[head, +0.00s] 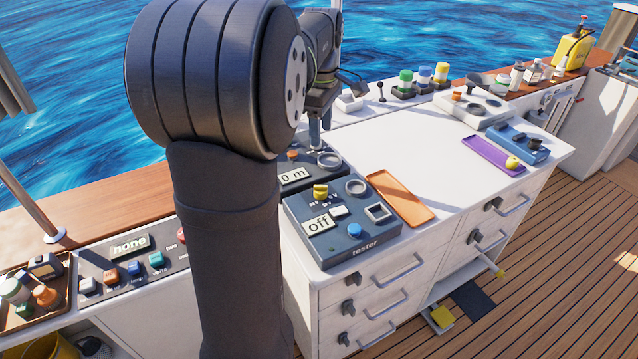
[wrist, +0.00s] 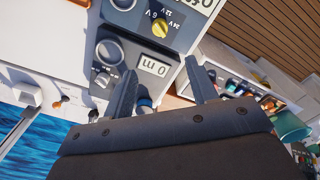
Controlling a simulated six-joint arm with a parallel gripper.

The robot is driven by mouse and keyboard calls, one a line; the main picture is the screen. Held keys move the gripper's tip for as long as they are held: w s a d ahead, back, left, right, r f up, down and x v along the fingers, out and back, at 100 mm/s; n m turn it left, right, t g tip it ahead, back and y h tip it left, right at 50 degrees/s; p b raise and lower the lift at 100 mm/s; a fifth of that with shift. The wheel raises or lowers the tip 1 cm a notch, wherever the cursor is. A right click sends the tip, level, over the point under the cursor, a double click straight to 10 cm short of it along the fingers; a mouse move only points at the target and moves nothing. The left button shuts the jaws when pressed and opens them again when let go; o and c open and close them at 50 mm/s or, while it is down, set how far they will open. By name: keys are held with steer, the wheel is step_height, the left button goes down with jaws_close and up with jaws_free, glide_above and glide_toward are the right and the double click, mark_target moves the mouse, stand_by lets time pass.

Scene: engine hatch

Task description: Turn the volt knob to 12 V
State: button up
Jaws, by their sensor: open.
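The yellow volt knob (head: 320,190) sits on the upper left of the dark blue tester (head: 350,247), whose display reads "off". In the wrist view the knob (wrist: 160,28) shows beside the 24 V, 6 V and 12 V labels; I cannot tell which one it points to. My gripper (head: 316,147) is over the back of the neighbouring gauge box, behind the knob. In the wrist view my gripper (wrist: 161,66) has its two fingers apart with nothing between them, and the knob lies beyond the fingertips. Part of my arm hides the tester's surroundings on the left.
A blue knob (head: 354,230) and a white switch (head: 338,211) are near the volt knob. An orange tray (head: 402,199) lies right of the tester. The white countertop (head: 450,155) beyond is mostly clear.

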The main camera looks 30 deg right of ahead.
steer(key=n, duration=0.1)
glide_toward(321, 186)
step_height(321, 186, down, 10)
steer(key=shift+r, duration=0.1)
stand_by(0.4)
steer(key=c, duration=1)
